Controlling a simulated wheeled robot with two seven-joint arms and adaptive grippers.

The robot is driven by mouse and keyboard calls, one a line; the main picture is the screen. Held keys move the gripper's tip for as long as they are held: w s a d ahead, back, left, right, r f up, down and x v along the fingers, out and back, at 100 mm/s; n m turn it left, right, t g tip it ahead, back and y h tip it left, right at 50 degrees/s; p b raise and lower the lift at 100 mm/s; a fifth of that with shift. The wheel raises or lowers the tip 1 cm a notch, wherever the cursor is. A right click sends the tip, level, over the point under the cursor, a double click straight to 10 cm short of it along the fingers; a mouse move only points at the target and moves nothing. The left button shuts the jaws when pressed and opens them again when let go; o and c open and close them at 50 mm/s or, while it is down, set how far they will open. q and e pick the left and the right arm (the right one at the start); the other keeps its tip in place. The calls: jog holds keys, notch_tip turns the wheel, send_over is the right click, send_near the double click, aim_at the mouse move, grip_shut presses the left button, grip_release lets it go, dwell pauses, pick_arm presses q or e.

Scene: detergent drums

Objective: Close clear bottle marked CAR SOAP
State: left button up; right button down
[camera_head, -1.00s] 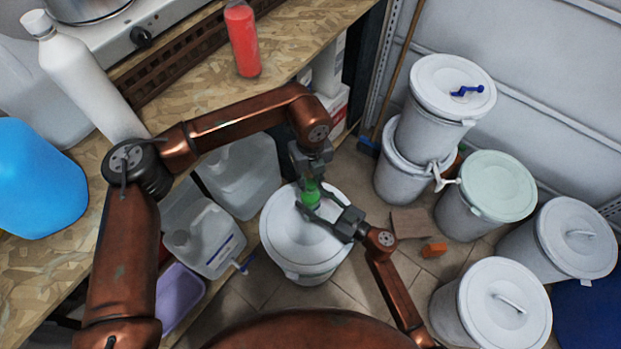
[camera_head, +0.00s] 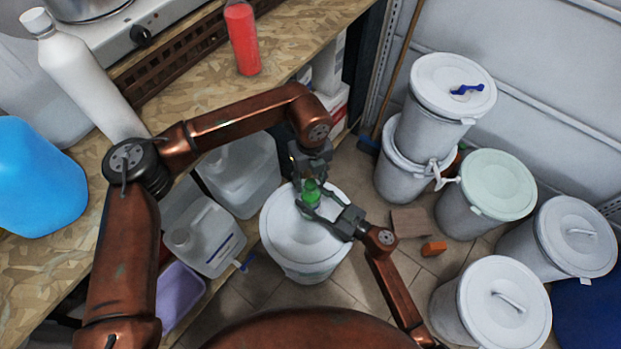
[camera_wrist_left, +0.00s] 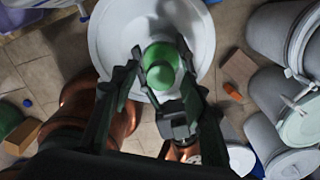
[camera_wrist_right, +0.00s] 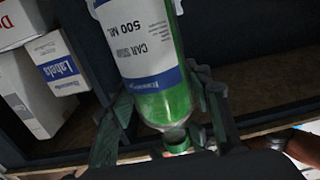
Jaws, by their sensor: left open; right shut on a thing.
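The clear bottle marked CAR SOAP (camera_wrist_right: 135,45), filled with green liquid, shows in the right wrist view with its label upside down. In the head view its green top (camera_head: 311,192) stands above a white lidded drum. My right gripper (camera_head: 335,215) comes from the lower right and is shut on the bottle. My left gripper (camera_head: 314,183) comes from above, open, with its fingers on either side of the bottle's top. The left wrist view shows the rounded green top (camera_wrist_left: 163,65) between those fingers. A small green cap-like piece (camera_wrist_right: 177,140) sits at the neck; its seating is unclear.
The white drum (camera_head: 285,255) stands beneath the bottle. More lidded drums stand right, including a stacked pair (camera_head: 450,85). A workbench (camera_head: 185,80) runs left, with a red bottle (camera_head: 242,40) on it. Clear jugs (camera_head: 205,240) crowd close left. An orange block (camera_head: 434,248) lies on the floor.

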pick_arm(q)
jog(key=shift+w+r, duration=0.1)
jog(key=shift+r, duration=1.95)
jog(key=shift+c, duration=0.4)
jog(key=n, duration=0.1)
jog(key=r+n, duration=0.1)
jog(key=n, duration=0.1)
jog(key=r+n, duration=0.1)
jog(key=n, duration=0.3)
jog(key=r+n, duration=0.1)
jog(key=n, duration=0.2)
jog(key=shift+r+n, duration=0.25)
jog(key=shift+n, duration=0.15)
jog(key=shift+f, duration=4.05)
jog(key=shift+c, duration=0.3)
